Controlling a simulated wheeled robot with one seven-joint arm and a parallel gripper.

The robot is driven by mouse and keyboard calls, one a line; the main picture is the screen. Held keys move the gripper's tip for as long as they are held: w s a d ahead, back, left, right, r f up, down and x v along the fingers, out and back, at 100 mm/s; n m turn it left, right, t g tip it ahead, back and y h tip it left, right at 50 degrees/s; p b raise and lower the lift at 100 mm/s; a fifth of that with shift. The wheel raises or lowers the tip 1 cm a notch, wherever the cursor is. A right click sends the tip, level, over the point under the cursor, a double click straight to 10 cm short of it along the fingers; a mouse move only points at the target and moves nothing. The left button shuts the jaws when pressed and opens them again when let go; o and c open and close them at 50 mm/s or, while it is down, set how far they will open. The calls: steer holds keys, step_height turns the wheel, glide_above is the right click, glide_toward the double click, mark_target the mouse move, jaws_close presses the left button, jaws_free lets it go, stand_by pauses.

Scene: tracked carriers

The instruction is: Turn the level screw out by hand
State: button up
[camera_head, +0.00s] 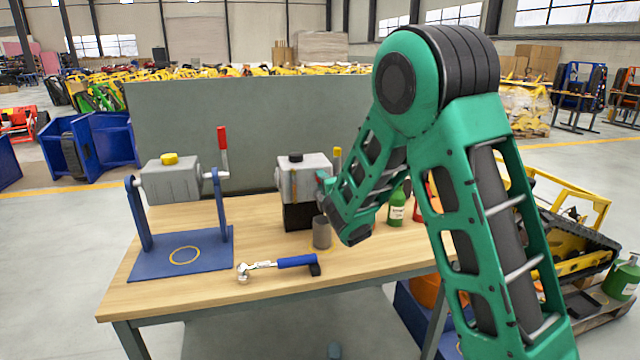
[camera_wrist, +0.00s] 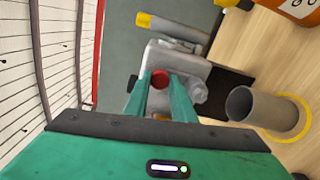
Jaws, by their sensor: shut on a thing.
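A grey housing (camera_head: 303,176) stands on a black block (camera_head: 300,215) at the back middle of the table; in the wrist view it shows as a grey body (camera_wrist: 163,57). A small red round screw head (camera_wrist: 160,78), apparently the level screw, sits on its face. My gripper (camera_wrist: 160,86) is shut on this red head, one green finger on each side. In the head view my gripper (camera_head: 324,186) reaches the housing's right side, and the screw is hidden there. A grey hex plug (camera_wrist: 198,93) sits beside the fingers in the wrist view.
A grey cup (camera_head: 321,233) stands in a yellow ring below the housing. A blue-handled ratchet (camera_head: 285,263) lies at the front. A second grey housing (camera_head: 172,184) hangs in a blue stand (camera_head: 160,262) at left.

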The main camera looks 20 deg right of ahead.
steer(key=n, duration=0.9)
steer(key=shift+n, duration=0.3)
steer(key=o, duration=0.9)
steer(key=shift+c, duration=0.2)
